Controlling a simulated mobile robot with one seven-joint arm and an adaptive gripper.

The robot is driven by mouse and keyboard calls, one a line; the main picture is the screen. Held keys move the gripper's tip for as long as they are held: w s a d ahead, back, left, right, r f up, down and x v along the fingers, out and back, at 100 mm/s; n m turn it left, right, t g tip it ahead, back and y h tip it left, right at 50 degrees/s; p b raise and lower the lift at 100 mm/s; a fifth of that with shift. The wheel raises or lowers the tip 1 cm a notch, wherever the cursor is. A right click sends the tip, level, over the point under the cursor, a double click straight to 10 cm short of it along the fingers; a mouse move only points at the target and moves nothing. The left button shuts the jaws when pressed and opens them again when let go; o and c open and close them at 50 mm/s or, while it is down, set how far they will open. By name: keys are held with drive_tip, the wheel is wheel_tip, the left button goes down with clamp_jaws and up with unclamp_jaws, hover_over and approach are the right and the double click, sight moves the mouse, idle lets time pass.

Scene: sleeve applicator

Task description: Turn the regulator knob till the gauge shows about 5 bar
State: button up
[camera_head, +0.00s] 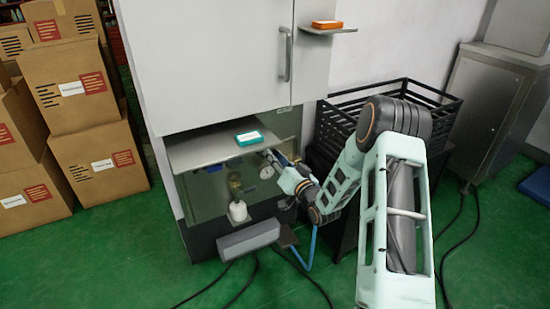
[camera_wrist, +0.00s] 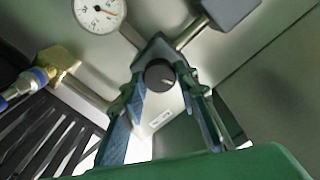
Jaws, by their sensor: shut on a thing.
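The black regulator knob (camera_wrist: 160,75) shows in the wrist view, round and with a small light mark on its face. My gripper (camera_wrist: 160,82) has one finger on each side of the knob and is shut on it. The round white gauge (camera_wrist: 98,10) is at the upper left of the wrist view, partly cut off, with a reddish needle. Its numbers are too small to read. In the head view the gauge (camera_head: 266,172) sits in the recess under the shelf, beside my gripper (camera_head: 276,160). The knob is hidden there by my gripper.
A black slatted crate (camera_head: 340,122) stands behind my arm. A brass fitting (camera_wrist: 58,60) with a blue hose is near the gauge.

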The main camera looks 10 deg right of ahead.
drive_tip(key=shift+s+f+m, duration=0.1)
drive_tip(key=shift+f+m, duration=0.05)
drive_tip(key=shift+m, duration=0.25)
drive_tip(key=o, duration=1.1)
drive_tip(key=shift+o, duration=0.2)
drive_tip(key=v, duration=1.2)
